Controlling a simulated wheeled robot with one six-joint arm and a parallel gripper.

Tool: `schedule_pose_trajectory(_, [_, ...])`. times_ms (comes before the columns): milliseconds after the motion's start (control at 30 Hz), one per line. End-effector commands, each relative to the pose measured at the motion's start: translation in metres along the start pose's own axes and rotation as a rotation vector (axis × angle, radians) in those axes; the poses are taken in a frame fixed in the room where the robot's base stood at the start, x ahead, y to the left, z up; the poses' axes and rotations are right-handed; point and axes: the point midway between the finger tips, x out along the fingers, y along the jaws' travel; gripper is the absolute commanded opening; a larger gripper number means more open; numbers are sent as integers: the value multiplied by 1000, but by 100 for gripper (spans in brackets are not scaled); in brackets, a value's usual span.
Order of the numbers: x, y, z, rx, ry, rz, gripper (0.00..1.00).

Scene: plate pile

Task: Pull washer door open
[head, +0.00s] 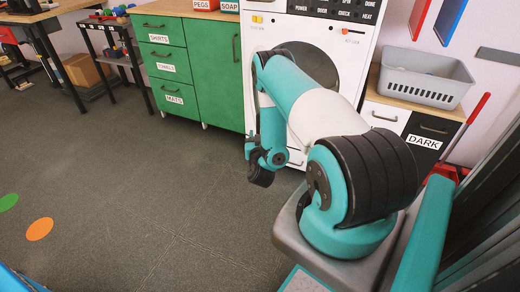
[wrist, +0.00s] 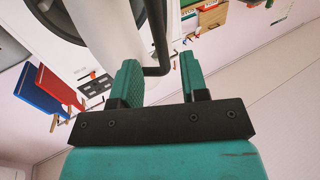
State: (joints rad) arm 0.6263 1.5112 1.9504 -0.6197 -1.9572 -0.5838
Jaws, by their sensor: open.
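The white washer (head: 374,30) stands at the back centre in the head view. Part of its round door (head: 322,66) shows, and my arm covers the rest. In the wrist view the door's grey and white ring (wrist: 92,22) fills the upper left. A black bar handle (wrist: 158,35) comes down from the top of that view and bends at its lower end. My gripper (wrist: 160,65) is open, with one teal finger on each side of the handle's lower end in the picture. I cannot tell whether either finger touches it.
A green cabinet (head: 217,62) stands left of the washer. A grey basket (head: 425,82) sits on the counter to the right, above a black drawer labelled DARK (head: 425,141). Red and blue panels (wrist: 38,85) hang on the wall. The grey floor (head: 130,190) on the left is open.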

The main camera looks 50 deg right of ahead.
Motion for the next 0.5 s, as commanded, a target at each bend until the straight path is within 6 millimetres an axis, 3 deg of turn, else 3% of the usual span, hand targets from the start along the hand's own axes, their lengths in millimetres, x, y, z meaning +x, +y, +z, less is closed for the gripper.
schedule_pose_trajectory(33, [1,0,-9,1,1,1,41])
schedule_pose_trajectory(500, [-19,0,-8,-1,0,1,41])
